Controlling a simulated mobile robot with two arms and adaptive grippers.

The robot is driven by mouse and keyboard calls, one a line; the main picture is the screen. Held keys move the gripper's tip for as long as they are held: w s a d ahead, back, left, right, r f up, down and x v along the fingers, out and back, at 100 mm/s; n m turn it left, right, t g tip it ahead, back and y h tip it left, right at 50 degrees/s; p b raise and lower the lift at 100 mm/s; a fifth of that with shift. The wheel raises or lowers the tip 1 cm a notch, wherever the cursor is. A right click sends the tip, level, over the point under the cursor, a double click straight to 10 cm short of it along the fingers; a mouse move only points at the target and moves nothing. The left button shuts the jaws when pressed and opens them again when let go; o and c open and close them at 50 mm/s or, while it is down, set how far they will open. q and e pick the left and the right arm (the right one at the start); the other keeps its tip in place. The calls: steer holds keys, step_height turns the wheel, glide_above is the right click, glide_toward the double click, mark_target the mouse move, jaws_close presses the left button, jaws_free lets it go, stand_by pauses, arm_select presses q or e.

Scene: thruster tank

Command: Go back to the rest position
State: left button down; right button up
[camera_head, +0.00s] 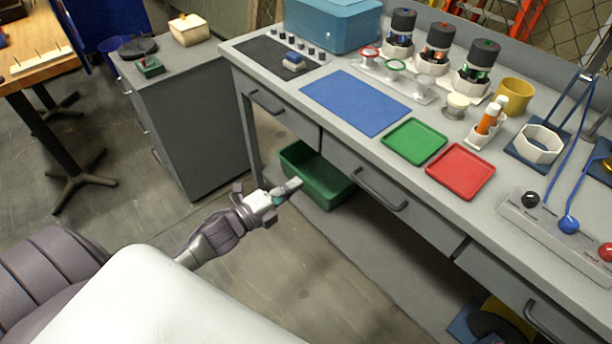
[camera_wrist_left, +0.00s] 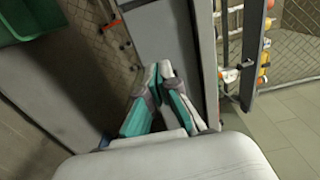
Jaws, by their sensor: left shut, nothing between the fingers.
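My left gripper (camera_head: 290,188) is in the lower middle of the head view, in front of the grey workbench and below its top. It is shut and empty. In the left wrist view, my left gripper's fingers (camera_wrist_left: 158,72) meet at the tips with nothing between them, in front of a grey panel. A green bin (camera_head: 318,178) stands low under the bench, behind the gripper in the head view. I cannot tell whether the gripper is close to it. My right gripper is not in either view.
The grey workbench (camera_head: 282,132) has drawer handles along its front. On it lie a blue mat (camera_head: 355,102), a green tray (camera_head: 414,142) and a red tray (camera_head: 460,172). A grey cabinet (camera_head: 205,130) stands at left. The floor (camera_head: 110,170) near the gripper is clear.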

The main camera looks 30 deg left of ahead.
arm_select(q)
steer(key=s+a+f+n+g+y+p, duration=0.25)
steer(key=s+f+n, duration=0.35)
steer(key=f, duration=0.7)
steer(key=s+a+f+n+g+y+p, duration=0.1)
steer(key=s+f+n+g+y, duration=0.35)
steer(key=f, duration=0.85)
steer(key=s+d+f+n+g, duration=0.2)
steer(key=s+f+n+g, duration=0.1)
steer(key=s, duration=0.7)
steer(key=s+d+f+n+g+p, duration=0.1)
steer(key=s+d+f+n+g, duration=0.2)
steer(key=s+f, duration=0.3)
steer(key=s+d+f+n+g+p, duration=0.1)
steer(key=s+d+f+n+g, duration=0.2)
steer(key=s, duration=1.1)
step_height(320, 180, down, 2)
steer(key=shift+s+f+h, duration=0.15)
steer(key=shift+s+h, duration=0.1)
steer(key=shift+h, duration=0.15)
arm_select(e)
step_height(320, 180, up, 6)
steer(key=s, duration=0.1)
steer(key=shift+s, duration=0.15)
arm_select(q)
steer(key=shift+d, duration=0.1)
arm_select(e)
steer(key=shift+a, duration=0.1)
